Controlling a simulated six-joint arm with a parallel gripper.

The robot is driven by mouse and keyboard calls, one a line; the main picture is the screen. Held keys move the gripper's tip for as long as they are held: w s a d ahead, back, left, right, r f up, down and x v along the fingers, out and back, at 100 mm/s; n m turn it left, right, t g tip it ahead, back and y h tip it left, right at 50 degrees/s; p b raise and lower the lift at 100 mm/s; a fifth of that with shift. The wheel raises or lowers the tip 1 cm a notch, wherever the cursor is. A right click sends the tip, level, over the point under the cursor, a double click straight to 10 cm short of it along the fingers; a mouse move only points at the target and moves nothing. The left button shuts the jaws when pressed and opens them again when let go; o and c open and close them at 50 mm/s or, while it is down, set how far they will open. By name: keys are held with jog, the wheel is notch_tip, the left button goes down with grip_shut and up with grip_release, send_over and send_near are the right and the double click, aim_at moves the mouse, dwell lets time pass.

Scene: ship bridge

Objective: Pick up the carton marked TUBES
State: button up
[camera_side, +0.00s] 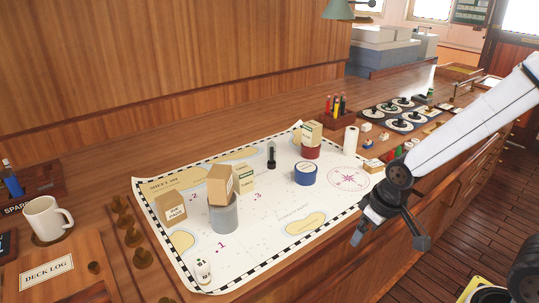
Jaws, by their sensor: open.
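Several small tan cartons are on the white chart (270,225). One carton (171,206) stands at the chart's left side. Another carton (220,185) sits on top of a grey cylinder (223,217). A carton (244,178) shows partly behind it. A further carton (311,133) sits on a red cylinder (311,151). The labels are too small to read, so I cannot tell which one is marked TUBES. My gripper (357,237) is open and empty, near the chart's right front edge, well to the right of the cartons.
A blue round tin (305,174), a dark upright piece (271,154) and a white cylinder (351,139) stand on or beside the chart. A mug (46,219) and wooden pegs (131,237) are at left. The chart's front middle is mostly clear.

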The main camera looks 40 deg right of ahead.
dwell(0.5)
jog(key=t, duration=1)
send_near(244, 170)
jog(key=f, duration=0.1)
jog(key=shift+w+a+f+t, duration=0.1)
jog(key=shift+w+a+t, duration=0.1)
jog(key=shift+w+t, duration=0.4)
jog(key=shift+w, duration=0.2)
jog(key=shift+x, duration=1.15)
jog(key=shift+w+f, duration=0.1)
jog(key=shift+f, duration=0.05)
jog(key=shift+d+x, duration=0.2)
jog(key=shift+x, duration=2.25)
jog(key=shift+f, duration=0.15)
jog(key=shift+c, duration=0.2)
